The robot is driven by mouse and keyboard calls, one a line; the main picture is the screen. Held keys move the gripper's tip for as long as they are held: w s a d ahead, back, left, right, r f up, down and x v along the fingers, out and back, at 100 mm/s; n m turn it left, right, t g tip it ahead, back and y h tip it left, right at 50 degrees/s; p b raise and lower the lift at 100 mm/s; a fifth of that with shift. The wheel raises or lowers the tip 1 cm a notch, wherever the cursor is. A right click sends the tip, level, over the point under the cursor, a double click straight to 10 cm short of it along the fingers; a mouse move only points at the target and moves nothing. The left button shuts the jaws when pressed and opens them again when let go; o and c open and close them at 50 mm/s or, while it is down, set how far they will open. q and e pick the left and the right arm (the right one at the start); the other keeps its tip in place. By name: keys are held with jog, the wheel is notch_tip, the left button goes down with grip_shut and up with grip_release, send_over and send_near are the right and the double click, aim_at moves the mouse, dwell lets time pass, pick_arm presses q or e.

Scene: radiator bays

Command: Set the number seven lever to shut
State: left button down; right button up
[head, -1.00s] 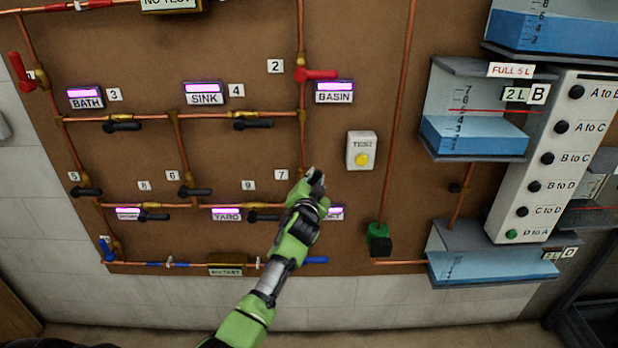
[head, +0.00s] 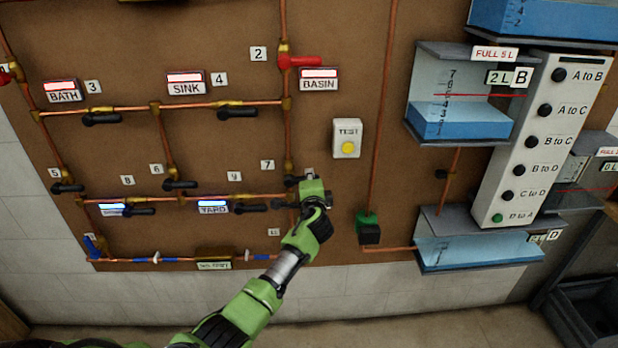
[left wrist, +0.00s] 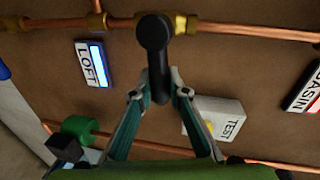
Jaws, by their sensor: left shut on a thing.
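The number seven lever (left wrist: 157,62) is black and shows in the left wrist view, mounted on a copper pipe (left wrist: 235,27). Its handle sticks out across the pipe, roughly at a right angle to it. My left gripper (left wrist: 161,93) is shut on the handle's free end, with a finger on each side. In the head view, my left gripper (head: 311,180) is just right of the pipe, below and right of the 7 label (head: 267,165), and hides most of the lever. My right gripper is not in view.
The TEST box (head: 347,138) with a yellow button is up and right of my gripper. A green-and-black fitting (head: 368,228) sits lower right. Levers five (head: 67,187) and six (head: 179,184) are left. Clear tanks (head: 460,120) stand at right.

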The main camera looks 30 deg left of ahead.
pick_arm(q)
jog(key=shift+f+m, duration=0.35)
jog(key=shift+m, duration=0.05)
jog(key=shift+f, duration=0.1)
jog(key=c, duration=2)
grip_release()
jog(key=shift+o, duration=0.2)
jog(key=shift+s+d, duration=0.1)
jog(key=v, duration=1.2)
